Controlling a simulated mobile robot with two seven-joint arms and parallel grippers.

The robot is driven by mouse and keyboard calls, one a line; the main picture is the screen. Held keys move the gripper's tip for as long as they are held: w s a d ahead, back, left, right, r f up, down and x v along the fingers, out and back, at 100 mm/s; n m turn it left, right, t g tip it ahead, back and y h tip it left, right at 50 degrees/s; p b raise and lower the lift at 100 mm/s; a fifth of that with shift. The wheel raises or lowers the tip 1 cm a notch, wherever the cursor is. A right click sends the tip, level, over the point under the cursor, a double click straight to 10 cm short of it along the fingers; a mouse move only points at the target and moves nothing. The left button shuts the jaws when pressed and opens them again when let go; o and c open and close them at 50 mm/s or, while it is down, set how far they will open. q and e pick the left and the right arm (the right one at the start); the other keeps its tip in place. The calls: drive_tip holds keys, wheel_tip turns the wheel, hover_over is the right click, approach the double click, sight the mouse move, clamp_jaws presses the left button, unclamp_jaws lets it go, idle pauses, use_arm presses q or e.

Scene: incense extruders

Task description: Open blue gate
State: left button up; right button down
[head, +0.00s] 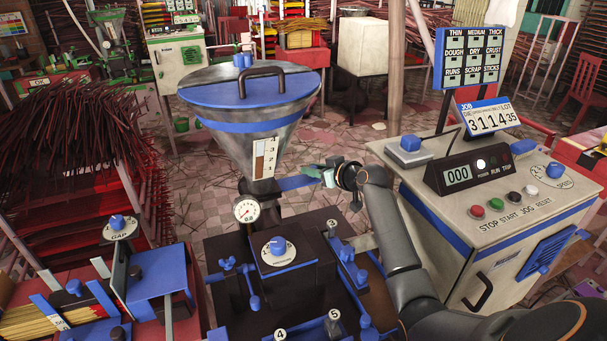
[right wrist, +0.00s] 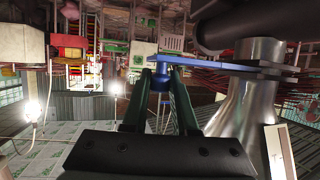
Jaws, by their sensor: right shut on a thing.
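The blue gate (head: 296,183) is a flat blue bar that sticks out to the right from the neck of the metal hopper (head: 228,147), under its cone. In the right wrist view the blue gate (right wrist: 222,65) runs sideways from the hopper's neck and ends in a small blue knob (right wrist: 160,82). My right gripper (head: 322,176) is at the bar's outer end. In the wrist view my right gripper's fingers (right wrist: 160,80) are shut on that knob. How far the bar sits inside the neck is hidden. My left gripper is not in view.
The control cabinet (head: 455,277) with buttons and displays stands right of my right arm. The dark extruder block (head: 284,250) with blue clamps is below the gate. A pressure gauge (head: 246,210) sits left of the neck. A red bench with incense sticks is at the left.

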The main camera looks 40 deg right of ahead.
drive_tip(key=c, duration=0.7)
unclamp_jaws()
drive_tip(key=shift+s, duration=0.1)
drive_tip(key=v, duration=1.2)
drive_tip(key=shift+r, duration=0.15)
drive_tip(key=shift+s, duration=0.15)
